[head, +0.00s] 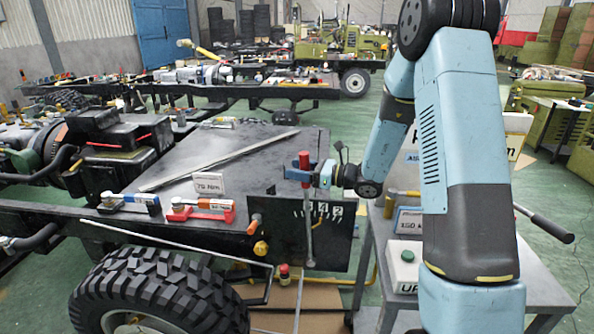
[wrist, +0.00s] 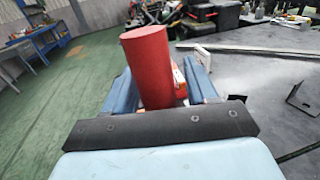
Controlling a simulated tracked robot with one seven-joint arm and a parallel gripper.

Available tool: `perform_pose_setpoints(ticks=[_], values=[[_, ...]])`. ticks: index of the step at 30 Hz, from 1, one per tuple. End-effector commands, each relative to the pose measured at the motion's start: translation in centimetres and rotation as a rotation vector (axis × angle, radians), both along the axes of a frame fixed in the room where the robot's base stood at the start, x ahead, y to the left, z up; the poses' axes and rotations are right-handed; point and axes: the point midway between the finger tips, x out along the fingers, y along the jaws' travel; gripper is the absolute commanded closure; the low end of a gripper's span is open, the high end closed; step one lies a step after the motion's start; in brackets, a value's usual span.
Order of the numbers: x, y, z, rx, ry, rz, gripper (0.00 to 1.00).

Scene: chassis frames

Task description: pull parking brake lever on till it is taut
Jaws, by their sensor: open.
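The parking brake lever is a grey upright rod (head: 309,225) with a red grip (head: 304,160) on top. It stands in front of a black panel (head: 335,240) with white marks and numbers on the chassis side. My gripper (head: 300,174) is at the red grip, coming from the right. In the wrist view the red grip (wrist: 147,60) stands between the two blue fingers of my gripper (wrist: 155,88), which are open around it. Whether either finger touches the grip cannot be told. The lever's lower end is near the panel's bottom edge.
A black plate (head: 235,150) with a long bar and a "70 Nm" sign (head: 208,184) lies behind and left of the lever. A large tyre (head: 160,290) is below left. A grey table (head: 530,265) stands right.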

Motion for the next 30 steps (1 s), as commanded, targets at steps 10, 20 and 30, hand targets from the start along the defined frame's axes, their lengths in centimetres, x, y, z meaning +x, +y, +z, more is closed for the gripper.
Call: perform_pose_setpoints(ticks=[10,20,30], values=[[0.01,-0.01,0.01,0.000,0.000,0.000,0.56],[0.03,-0.05,0.03,0.000,-0.001,-0.001,0.87],[0.10,-0.08,0.06,0.000,-0.002,-0.002,1.00]])
